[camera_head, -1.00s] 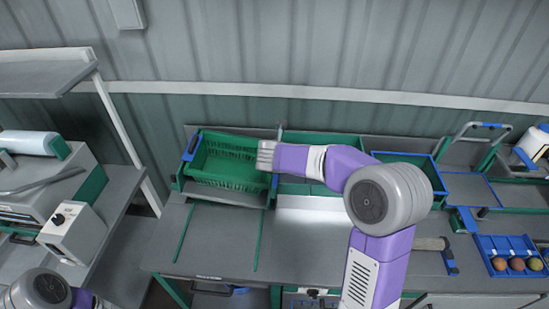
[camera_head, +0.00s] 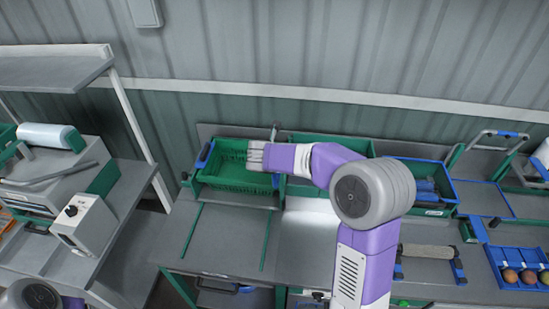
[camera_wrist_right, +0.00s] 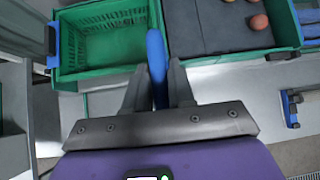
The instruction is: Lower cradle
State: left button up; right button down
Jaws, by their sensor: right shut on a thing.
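The cradle (camera_head: 199,190) holds a green slatted crate (camera_head: 236,183) at the left of the bench. A blue handle (camera_head: 206,152) is at its left end. My right gripper (camera_head: 250,156) reaches over the crate's right part from the right. In the right wrist view, my right gripper (camera_wrist_right: 160,92) is shut on an upright-looking blue handle (camera_wrist_right: 156,52) beside the crate's right edge. The crate (camera_wrist_right: 105,73) looks empty in that view. Whether the cradle is tilted is hard to tell. My left gripper is out of view.
A green bin (camera_wrist_right: 235,55) with a few reddish tomatoes (camera_wrist_right: 258,22) is right of the crate. A blue-rimmed bin (camera_head: 428,208) and a grey roller (camera_head: 427,251) lie further right. A white machine (camera_head: 88,222) stands left. The bench front (camera_head: 228,238) is clear.

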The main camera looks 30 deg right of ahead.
jog(key=shift+w+a, duration=0.1)
jog(key=shift+a, duration=0.05)
jog(key=c, duration=1.3)
grip_release()
jog(key=shift+o, duration=1.1)
jog(key=shift+w, duration=0.1)
jog(key=shift+a+r, duration=0.1)
jog(key=shift+r, duration=0.05)
jog(key=v, duration=0.7)
